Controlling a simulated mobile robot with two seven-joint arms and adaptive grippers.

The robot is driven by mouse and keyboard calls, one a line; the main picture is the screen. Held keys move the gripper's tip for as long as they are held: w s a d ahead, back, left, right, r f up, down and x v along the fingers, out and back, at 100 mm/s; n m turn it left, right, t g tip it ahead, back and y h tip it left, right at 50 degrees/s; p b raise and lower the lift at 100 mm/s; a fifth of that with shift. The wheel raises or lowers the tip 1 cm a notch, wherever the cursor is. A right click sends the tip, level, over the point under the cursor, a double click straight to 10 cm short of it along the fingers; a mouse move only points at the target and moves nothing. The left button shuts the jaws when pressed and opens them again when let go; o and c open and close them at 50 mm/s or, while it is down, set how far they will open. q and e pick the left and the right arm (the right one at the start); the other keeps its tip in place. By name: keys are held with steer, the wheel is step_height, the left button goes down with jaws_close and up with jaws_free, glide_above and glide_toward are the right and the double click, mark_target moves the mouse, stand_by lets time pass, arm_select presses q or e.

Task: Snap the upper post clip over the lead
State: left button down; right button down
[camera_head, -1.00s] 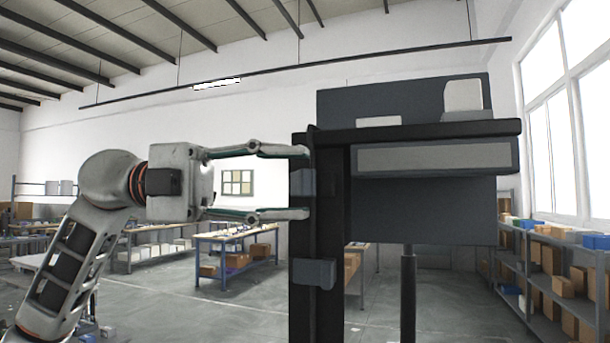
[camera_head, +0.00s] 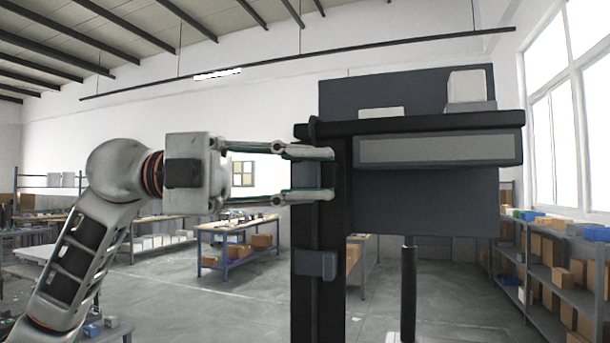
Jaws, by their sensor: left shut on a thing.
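A black upright post (camera_head: 318,270) stands right of the middle. On its left face are two small blue-grey clips. The upper post clip (camera_head: 306,177) sits between the fingers of my left gripper (camera_head: 330,174), which reach in from the left, one above and one below it. The fingers are shut on this clip. The lower clip (camera_head: 316,262) is below the gripper, clear of it. A dark strip, perhaps the lead, runs down the post; I cannot make out whether the upper clip covers it. My right gripper is not in view.
A black shelf (camera_head: 420,126) with a grey panel (camera_head: 420,204) joins the post and reaches right. A white box (camera_head: 466,86) stands on it. A thin dark column (camera_head: 409,290) stands below. Workbenches (camera_head: 240,225) and shelving (camera_head: 560,262) are farther back.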

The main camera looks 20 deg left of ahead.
arm_select(q)
steer(key=shift+w+d+f+n+t+b, duration=0.15)
steer(key=shift+n+t, duration=0.25)
steer(key=shift+t, duration=0.2)
steer(key=shift+d+r+n+t+b, duration=0.15)
steer(key=shift+n+t, duration=0.25)
steer(key=shift+t, duration=0.2)
steer(key=shift+w+d+f+n+t+y+b, duration=0.15)
steer(key=shift+n+t+y, duration=0.2)
steer(key=shift+t, duration=0.2)
steer(key=shift+w+d+r+n+t+y+b, duration=0.15)
steer(key=shift+n+t+y, duration=0.15)
steer(key=shift+t, duration=0.25)
steer(key=shift+w+f+n+t+y, duration=0.1)
steer(key=shift+n+t+y, duration=0.15)
steer(key=shift+n+t, duration=0.4)
steer(key=shift+w, duration=0.1)
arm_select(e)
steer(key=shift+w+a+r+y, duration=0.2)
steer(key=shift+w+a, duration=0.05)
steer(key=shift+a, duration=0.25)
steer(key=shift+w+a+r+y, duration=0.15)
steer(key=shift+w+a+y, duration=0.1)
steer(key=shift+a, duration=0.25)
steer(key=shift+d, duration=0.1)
